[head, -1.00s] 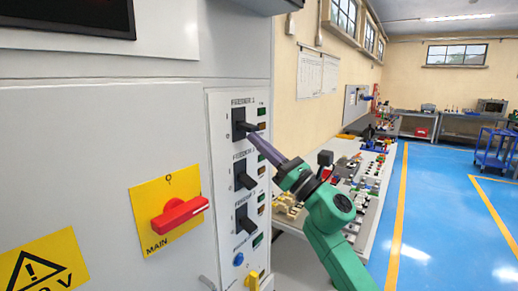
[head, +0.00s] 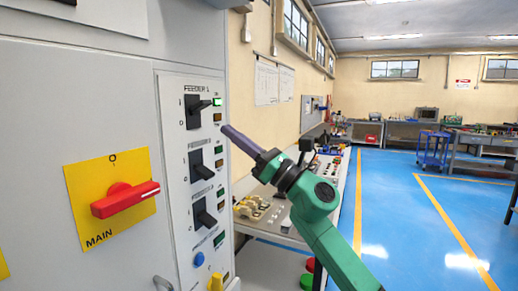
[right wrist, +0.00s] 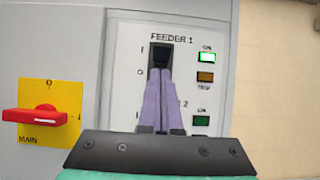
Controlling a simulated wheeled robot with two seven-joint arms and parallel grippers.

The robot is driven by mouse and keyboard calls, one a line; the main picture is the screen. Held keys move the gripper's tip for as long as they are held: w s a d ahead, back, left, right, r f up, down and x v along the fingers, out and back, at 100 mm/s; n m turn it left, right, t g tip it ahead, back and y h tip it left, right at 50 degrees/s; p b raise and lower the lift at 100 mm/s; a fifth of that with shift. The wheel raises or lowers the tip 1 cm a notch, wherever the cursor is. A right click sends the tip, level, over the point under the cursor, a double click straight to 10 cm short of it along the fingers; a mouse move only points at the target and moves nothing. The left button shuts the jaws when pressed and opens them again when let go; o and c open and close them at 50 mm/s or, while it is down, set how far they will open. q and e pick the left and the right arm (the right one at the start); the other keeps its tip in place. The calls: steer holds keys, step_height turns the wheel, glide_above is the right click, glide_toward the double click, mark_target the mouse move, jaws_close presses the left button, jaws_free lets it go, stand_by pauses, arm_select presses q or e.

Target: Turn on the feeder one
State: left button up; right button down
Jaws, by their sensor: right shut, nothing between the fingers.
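The feeder one switch (head: 197,110) is a black rotary or toggle handle at the top of the light panel in the head view. Its lever sticks out to the right and sits high, near the I mark. The green ON lamp (head: 217,102) beside it glows brightly; it also glows in the right wrist view (right wrist: 207,57). My right gripper (head: 227,129) is shut and empty, with its purple fingertips just right of and below the switch, apart from it in the head view. In the right wrist view the fingers cover the switch's lower part. My left gripper is out of view.
Below are the feeder two switch (head: 199,165) and a third switch (head: 204,213), with levers lower. A red main handle (head: 125,199) on a yellow plate is at left. A workbench (head: 268,216) with parts stands behind my right arm.

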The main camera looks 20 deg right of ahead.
steer(key=s+d+r+b, duration=0.1)
steer(key=s+d+b, duration=0.1)
steer(key=s+d, duration=0.2)
steer(key=shift+s+d+r, duration=0.25)
steer(key=shift+s+d, duration=0.1)
steer(key=shift+s, duration=0.3)
